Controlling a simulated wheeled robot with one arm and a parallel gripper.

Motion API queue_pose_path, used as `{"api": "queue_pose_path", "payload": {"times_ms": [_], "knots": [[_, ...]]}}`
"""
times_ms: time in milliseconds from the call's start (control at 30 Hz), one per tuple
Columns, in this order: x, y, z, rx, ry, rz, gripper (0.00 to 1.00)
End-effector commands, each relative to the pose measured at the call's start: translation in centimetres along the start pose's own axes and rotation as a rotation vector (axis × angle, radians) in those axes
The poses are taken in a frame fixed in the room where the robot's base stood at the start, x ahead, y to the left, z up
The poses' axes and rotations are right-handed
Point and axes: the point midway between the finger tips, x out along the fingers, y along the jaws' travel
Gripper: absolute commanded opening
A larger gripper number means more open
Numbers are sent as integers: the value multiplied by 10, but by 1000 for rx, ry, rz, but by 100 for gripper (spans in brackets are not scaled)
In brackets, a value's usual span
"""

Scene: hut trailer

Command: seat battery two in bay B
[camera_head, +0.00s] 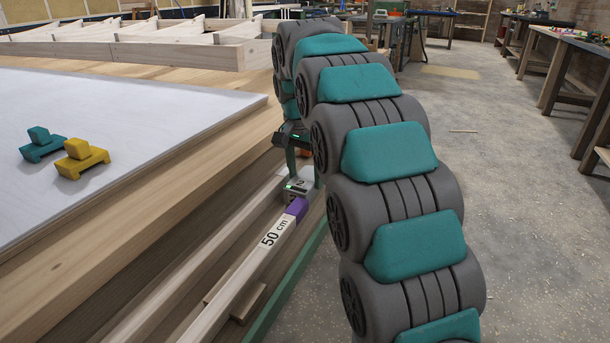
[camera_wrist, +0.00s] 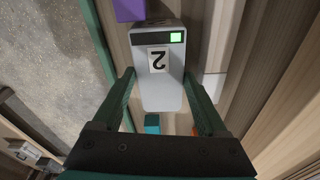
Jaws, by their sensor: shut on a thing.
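Battery two (camera_wrist: 160,92) is a pale grey block with a dark top band, a lit green square and a "2" label. In the wrist view the two dark green fingers of my gripper (camera_wrist: 159,78) stand on either side of it, shut on it. In the head view battery two (camera_head: 296,187) shows small below my gripper (camera_head: 303,160), beside the purple end of a stick marked "50 cm". I cannot tell whether it hangs clear or touches what is under it. Bay B cannot be made out in either view.
The "50 cm" stick (camera_head: 245,270) lies along timber rails beside the workbench. Teal (camera_head: 41,146) and yellow (camera_head: 80,158) blocks sit on the white board (camera_head: 150,115). Another numbered block (camera_wrist: 22,150) shows at the wrist view's lower left. Open floor (camera_head: 530,220) lies to the right.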

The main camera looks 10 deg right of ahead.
Motion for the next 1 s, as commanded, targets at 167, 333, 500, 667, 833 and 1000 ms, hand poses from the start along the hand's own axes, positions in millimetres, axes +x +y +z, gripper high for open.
{"api": "queue_pose_path", "payload": {"times_ms": [167, 333, 500, 667, 833, 1000], "knots": [[2, -1, 0, 0, 4, -4, 0], [4, 0, 0, 0, 3, -3, 0], [5, 0, 0, 0, 3, -3, 88], [5, 0, 0, 0, 3, -3, 100], [5, 0, 0, 0, 2, -3, 100], [-4, 0, 0, 0, 2, -2, 100]]}}
